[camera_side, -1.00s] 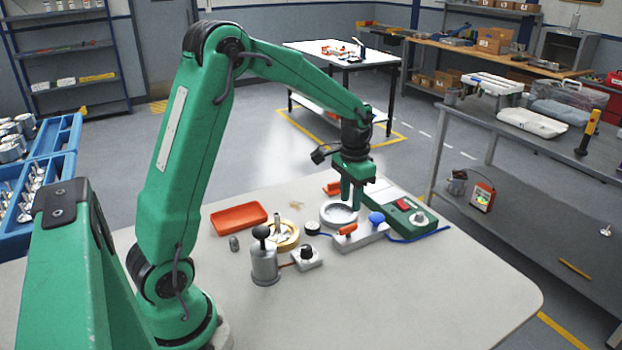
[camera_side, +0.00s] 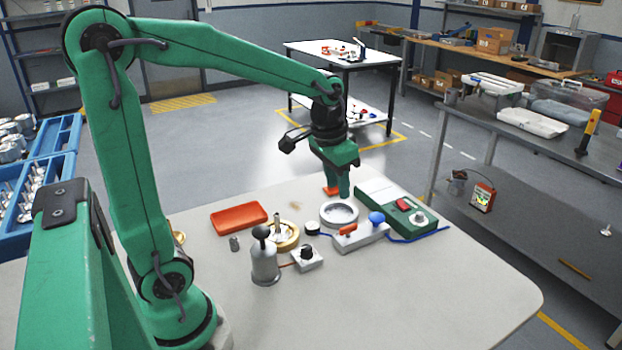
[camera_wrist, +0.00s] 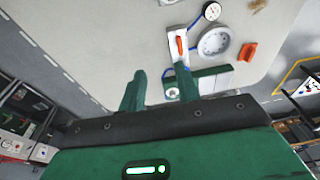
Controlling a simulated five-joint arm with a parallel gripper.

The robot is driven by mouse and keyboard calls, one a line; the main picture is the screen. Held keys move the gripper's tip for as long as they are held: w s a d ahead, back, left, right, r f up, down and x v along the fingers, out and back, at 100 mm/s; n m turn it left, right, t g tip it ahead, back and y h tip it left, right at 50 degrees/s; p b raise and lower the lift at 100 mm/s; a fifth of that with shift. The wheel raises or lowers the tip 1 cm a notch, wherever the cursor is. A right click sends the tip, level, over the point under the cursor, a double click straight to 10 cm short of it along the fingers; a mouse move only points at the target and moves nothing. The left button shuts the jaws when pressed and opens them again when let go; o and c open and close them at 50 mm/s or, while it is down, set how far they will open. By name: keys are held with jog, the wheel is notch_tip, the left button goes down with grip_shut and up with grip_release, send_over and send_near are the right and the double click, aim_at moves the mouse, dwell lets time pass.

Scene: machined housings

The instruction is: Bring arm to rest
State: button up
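My gripper (camera_side: 338,190) hangs over the far part of the pale table, behind a grey ring-shaped housing (camera_side: 338,224). It also shows in the wrist view (camera_wrist: 159,78), with its two green fingers apart and nothing between them. The grey ring housing lies on the table and shows in the wrist view (camera_wrist: 225,48). An orange block (camera_side: 327,190) is partly hidden behind the fingers in the side view. It shows clear of the fingers in the wrist view (camera_wrist: 248,52).
An orange tray (camera_side: 238,217), a brass ring (camera_side: 288,245), a grey cylinder with a black knob (camera_side: 265,266), a lever box (camera_side: 362,239) and a green box with a red button (camera_side: 420,217) stand on the table (camera_side: 420,290). The table's front right is clear.

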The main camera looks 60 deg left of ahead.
jog(key=s+d+r+t, duration=0.1)
jog(key=s+d, duration=0.1)
jog(key=s, duration=0.4)
jog(key=s+d+r+t, duration=0.2)
jog(key=s+d, duration=0.1)
jog(key=s, duration=0.4)
jog(key=shift+s, duration=0.3)
